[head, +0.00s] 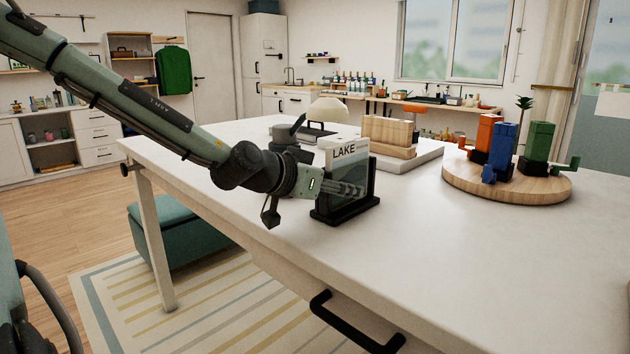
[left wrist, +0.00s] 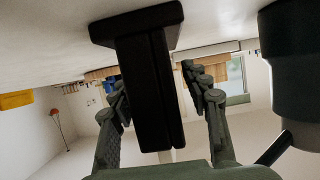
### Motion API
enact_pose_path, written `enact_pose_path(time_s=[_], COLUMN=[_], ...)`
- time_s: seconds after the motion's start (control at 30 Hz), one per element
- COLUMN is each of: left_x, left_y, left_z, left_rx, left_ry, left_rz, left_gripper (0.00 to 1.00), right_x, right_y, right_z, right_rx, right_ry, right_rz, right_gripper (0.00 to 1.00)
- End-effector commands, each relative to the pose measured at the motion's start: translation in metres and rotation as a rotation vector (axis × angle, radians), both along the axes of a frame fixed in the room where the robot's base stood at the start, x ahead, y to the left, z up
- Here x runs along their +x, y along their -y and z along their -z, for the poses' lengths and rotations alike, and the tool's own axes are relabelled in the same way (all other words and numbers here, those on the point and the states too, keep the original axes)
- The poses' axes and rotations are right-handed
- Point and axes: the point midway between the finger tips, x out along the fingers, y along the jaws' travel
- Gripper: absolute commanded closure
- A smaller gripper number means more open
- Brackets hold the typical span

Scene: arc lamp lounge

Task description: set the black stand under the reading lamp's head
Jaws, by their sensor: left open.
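The black stand (head: 345,211) stands upright near the table's front left edge, holding a card marked LAKE (head: 349,156). My left gripper (head: 348,188) is open at the stand's left side, its fingers overlapping the card in the head view. In the left wrist view the stand (left wrist: 148,85) rises between the two spread fingers of my left gripper (left wrist: 163,88); I cannot tell if either finger touches it. The reading lamp's cream head (head: 328,109) shows behind the card, farther back on the table. Its lower part is partly hidden by my arm and the card. My right gripper is out of view.
Wooden blocks (head: 389,133) on a pale board stand behind and right of the stand. The white tabletop (head: 470,260) is clear in front. A black handle (head: 345,325) juts from the table's front.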

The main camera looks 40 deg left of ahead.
Motion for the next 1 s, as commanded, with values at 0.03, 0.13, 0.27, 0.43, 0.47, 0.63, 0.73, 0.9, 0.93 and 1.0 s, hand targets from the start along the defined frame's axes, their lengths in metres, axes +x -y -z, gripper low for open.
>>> enact_pose_path(time_s=[0.03,0.13,0.27,0.43,0.47,0.63,0.73,0.9,0.93,1.0], left_x=[-0.008,-0.023,-0.042,-0.065,-0.069,-0.084,-0.089,-0.091,-0.091,-0.091], left_y=[0.001,-0.001,-0.003,-0.004,-0.005,-0.006,-0.006,-0.006,-0.006,-0.006], left_z=[-0.006,-0.013,-0.021,-0.030,-0.031,-0.036,-0.037,-0.038,-0.037,-0.037], left_rx=[-0.004,-0.002,-0.001,-0.001,0.001,0.001,0.000,0.000,0.000,0.000], left_ry=[0.005,0.007,0.006,0.006,0.005,0.002,0.001,0.000,0.000,0.000], left_rz=[0.002,0.001,0.001,0.002,0.000,0.000,0.001,0.001,0.001,0.001], left_gripper=[0.53,0.53,0.53,0.53,0.53,0.53,0.53,0.53,0.53,0.53], right_x=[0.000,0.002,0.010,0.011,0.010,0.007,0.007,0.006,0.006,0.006], right_y=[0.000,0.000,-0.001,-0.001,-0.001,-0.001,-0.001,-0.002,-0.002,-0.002], right_z=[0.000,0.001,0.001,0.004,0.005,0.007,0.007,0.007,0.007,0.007], right_rx=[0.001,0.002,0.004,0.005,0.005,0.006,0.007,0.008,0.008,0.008], right_ry=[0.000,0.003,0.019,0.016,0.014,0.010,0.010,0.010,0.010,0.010], right_rz=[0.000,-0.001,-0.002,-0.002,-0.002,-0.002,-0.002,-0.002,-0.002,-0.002], right_gripper=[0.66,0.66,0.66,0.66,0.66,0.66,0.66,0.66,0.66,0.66])
